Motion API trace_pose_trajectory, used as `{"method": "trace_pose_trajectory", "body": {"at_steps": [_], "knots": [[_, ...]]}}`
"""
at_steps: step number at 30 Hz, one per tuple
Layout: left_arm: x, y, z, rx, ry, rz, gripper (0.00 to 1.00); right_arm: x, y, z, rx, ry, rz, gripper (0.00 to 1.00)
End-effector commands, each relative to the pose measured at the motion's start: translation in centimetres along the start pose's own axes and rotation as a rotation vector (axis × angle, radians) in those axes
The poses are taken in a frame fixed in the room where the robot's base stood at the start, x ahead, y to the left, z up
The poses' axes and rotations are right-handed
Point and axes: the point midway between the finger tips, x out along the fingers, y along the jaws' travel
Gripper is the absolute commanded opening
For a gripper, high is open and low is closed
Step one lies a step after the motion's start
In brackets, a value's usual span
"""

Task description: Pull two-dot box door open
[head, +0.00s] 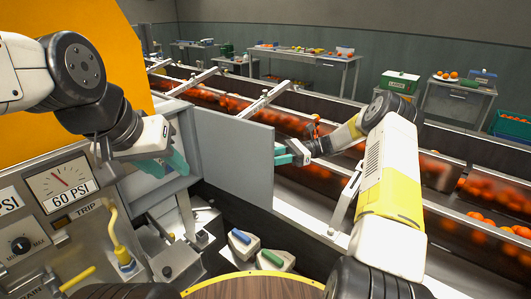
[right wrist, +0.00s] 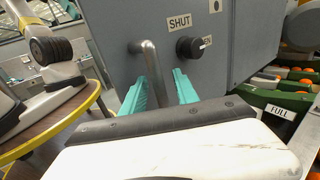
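The grey box door (head: 235,158) stands swung out from its box, its flat panel facing me in the head view. In the right wrist view the door (right wrist: 130,30) carries a bent metal handle (right wrist: 153,70), a black knob and a SHUT label. My right gripper (head: 290,155) is at the door's right edge. Its teal fingers (right wrist: 163,90) lie on both sides of the handle, closed around it. My left gripper (head: 165,164) is at the box opening, left of the door, fingers apart and empty. A sign with one visible dot (right wrist: 215,5) is cut off by the picture's top.
A control panel with a pressure gauge (head: 60,182) and a yellow lever (head: 118,240) is at left. Conveyors with oranges (head: 470,190) run behind the door. Two small blocks, one blue-topped (head: 240,243), one green-topped (head: 272,262), lie below it. A round wooden table (head: 250,287) is in front.

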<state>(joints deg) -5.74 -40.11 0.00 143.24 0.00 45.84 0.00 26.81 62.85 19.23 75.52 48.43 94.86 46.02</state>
Motion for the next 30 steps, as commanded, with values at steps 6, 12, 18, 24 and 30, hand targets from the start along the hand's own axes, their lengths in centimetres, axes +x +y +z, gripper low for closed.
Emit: {"method": "trace_pose_trajectory", "body": {"at_steps": [6,12,18,24,30], "knots": [[0.0,0.0,0.0,0.0,0.0,0.0,0.36,-0.2,0.0,0.0,0.001,0.0,0.0,0.36],[0.0,0.0,0.0,0.0,0.0,0.0,0.36,-2.5,0.0,-0.1,0.0,0.001,-0.004,0.36],[0.0,0.0,0.0,0.0,0.0,0.0,0.36,-5.9,0.0,-0.1,0.0,0.001,-0.002,0.36],[0.0,0.0,0.0,0.0,0.0,0.0,0.36,-7.6,-0.1,-0.1,0.001,0.0,0.0,0.36],[0.0,0.0,0.0,0.0,0.0,0.0,0.36,-7.8,0.0,0.0,0.001,0.0,0.001,0.36]]}}
